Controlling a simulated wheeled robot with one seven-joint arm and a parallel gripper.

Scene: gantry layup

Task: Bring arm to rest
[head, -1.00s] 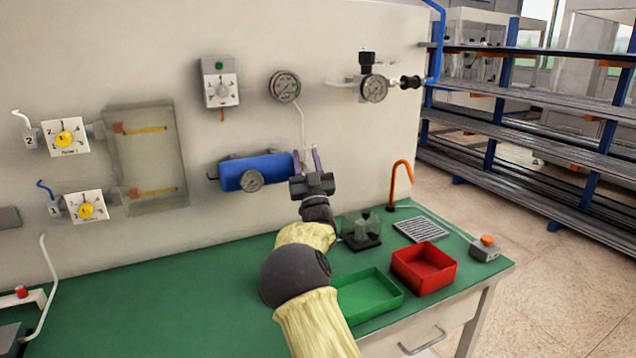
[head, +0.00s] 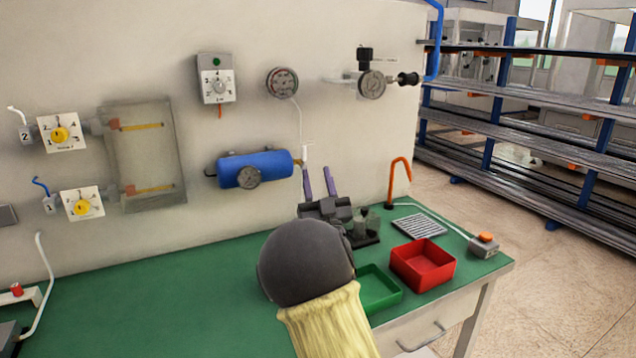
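My gripper (head: 318,182) is at the middle of the head view, in front of the wall and above the back of the green bench. Its two purple-grey fingers point up and stand apart, with nothing seen between them. The gripper is just right of and below the blue cylinder (head: 256,168) on the wall. My arm's dark round joint and yellow sleeve hide part of the bench and the green tray (head: 376,290).
The green bench top (head: 150,290) is clear at left. A red tray (head: 422,266), a metal grille (head: 420,226), an orange hooked spout (head: 397,180) and a grey box with an orange button (head: 484,244) are at right. Gauges and dials line the wall. Shelving (head: 520,130) stands beyond.

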